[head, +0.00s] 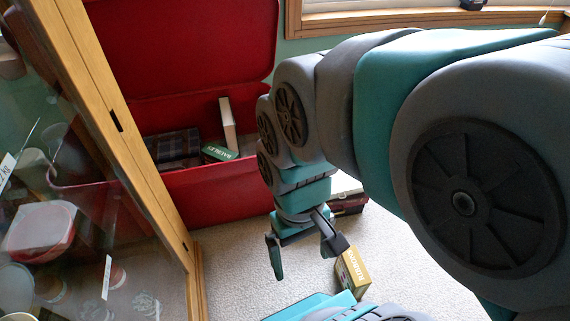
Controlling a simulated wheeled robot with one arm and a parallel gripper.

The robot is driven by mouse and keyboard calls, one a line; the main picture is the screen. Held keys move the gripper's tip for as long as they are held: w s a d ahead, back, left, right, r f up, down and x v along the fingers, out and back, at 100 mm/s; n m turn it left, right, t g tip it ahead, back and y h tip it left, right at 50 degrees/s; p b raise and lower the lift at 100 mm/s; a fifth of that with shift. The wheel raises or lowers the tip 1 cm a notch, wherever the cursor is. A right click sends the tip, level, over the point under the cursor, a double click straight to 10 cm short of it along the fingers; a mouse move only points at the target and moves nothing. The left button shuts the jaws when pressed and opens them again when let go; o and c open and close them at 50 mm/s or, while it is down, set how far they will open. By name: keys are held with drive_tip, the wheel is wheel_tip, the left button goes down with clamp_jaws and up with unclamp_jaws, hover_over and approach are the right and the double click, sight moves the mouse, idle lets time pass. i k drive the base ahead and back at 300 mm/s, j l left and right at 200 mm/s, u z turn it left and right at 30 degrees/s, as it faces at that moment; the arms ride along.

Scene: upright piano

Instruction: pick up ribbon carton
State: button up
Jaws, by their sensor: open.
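The ribbon carton (353,272) is a small yellow-brown box with lettering on its side. It rests on the light carpet in the lower middle of the head view, and my own body hides part of its lower area. My gripper (304,264) hangs down to the left of the carton, with its two dark fingers spread apart and nothing between them. The right finger appears close to the carton in the picture. I cannot tell whether they touch.
An open red chest (215,193) stands behind, holding a green box (219,153), a white upright item (228,124) and a dark plaid item (174,148). Dark stacked items (348,203) lie behind my arm. A wood-framed glass cabinet (125,130) fills the left. Carpet (235,265) is clear between.

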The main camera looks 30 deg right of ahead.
sight(352, 272)
drive_tip(key=k+l+z, duration=0.15)
drive_tip(key=z, duration=0.25)
drive_tip(key=k+l+z, duration=0.2)
drive_tip(key=z, duration=0.25)
